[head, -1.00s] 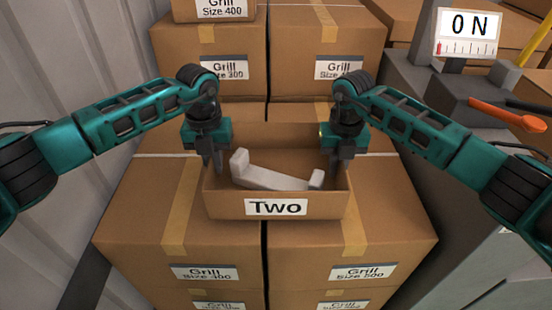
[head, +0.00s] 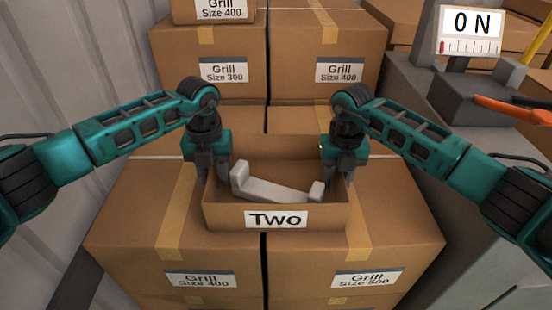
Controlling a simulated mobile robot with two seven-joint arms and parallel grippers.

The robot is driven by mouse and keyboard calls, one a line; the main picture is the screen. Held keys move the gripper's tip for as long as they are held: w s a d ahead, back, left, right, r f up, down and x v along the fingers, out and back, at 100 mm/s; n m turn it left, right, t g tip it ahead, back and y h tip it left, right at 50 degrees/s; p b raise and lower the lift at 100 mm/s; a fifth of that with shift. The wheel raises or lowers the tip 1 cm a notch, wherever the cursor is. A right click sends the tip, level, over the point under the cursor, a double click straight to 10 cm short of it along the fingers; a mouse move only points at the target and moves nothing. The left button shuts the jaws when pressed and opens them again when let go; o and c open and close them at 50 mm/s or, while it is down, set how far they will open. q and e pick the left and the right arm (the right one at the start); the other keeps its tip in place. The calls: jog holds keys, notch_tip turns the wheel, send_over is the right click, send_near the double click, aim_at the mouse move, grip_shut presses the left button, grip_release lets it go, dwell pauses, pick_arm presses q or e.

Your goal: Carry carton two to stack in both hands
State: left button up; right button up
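Carton two (head: 222,216) is an open brown box with a "Two" label on its front, near the middle of the head view. A pale grey bracket-shaped part (head: 272,189) lies inside it. My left gripper (head: 214,172) is shut on the carton's left wall, one finger inside and one outside. My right gripper (head: 344,172) is shut on its right wall in the same way. The carton is level over the front pair of the stack's boxes (head: 125,229). I cannot tell whether its underside touches them.
Taller stacked Grill boxes (head: 330,40) stand behind the carton. A grey bench with a gauge reading "0 N" (head: 470,33) and an orange-handled tool (head: 510,108) is at the right. A ribbed pale wall (head: 70,70) is close on the left.

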pick_arm(q)
notch_tip(320, 180, up, 12)
jog(key=shift+f, duration=0.1)
pick_arm(e)
jog(key=shift+r, duration=0.1)
notch_tip(320, 180, up, 12)
jog(key=shift+f, duration=0.1)
dwell(0.5)
dwell(0.4)
